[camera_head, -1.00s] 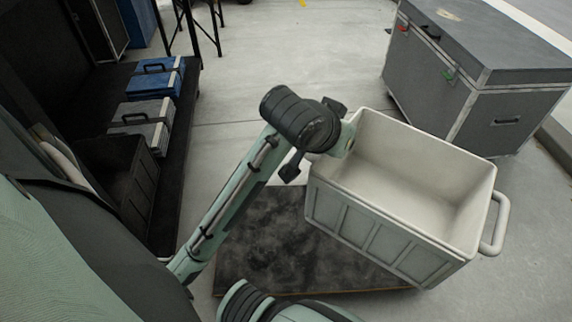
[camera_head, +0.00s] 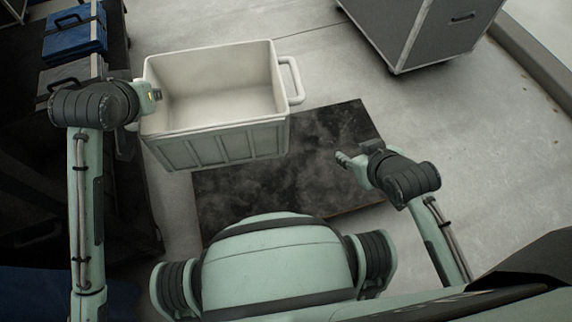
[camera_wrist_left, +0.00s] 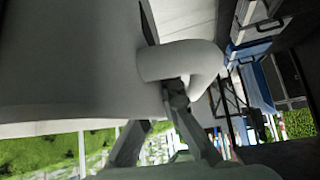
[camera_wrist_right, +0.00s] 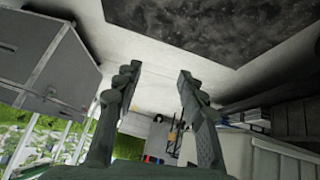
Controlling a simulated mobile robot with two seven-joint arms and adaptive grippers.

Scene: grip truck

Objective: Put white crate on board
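The white crate (camera_head: 215,85) is an open, empty bin with ribbed sides and a handle at each end. In the head view it overlaps the upper left part of the dark board (camera_head: 320,165) on the floor; I cannot tell the gap beneath it. My left gripper (camera_head: 152,94) is at the crate's left end. In the left wrist view its fingers (camera_wrist_left: 176,95) close around the white handle (camera_wrist_left: 190,62). My right gripper (camera_head: 350,162) is empty above the board's right part, apart from the crate; its fingers (camera_wrist_right: 157,75) are spread in the right wrist view.
A large grey case (camera_head: 425,30) stands at the upper right. Blue and grey toolboxes (camera_head: 75,35) sit on a dark shelf along the left. The concrete floor (camera_head: 470,130) right of the board is clear.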

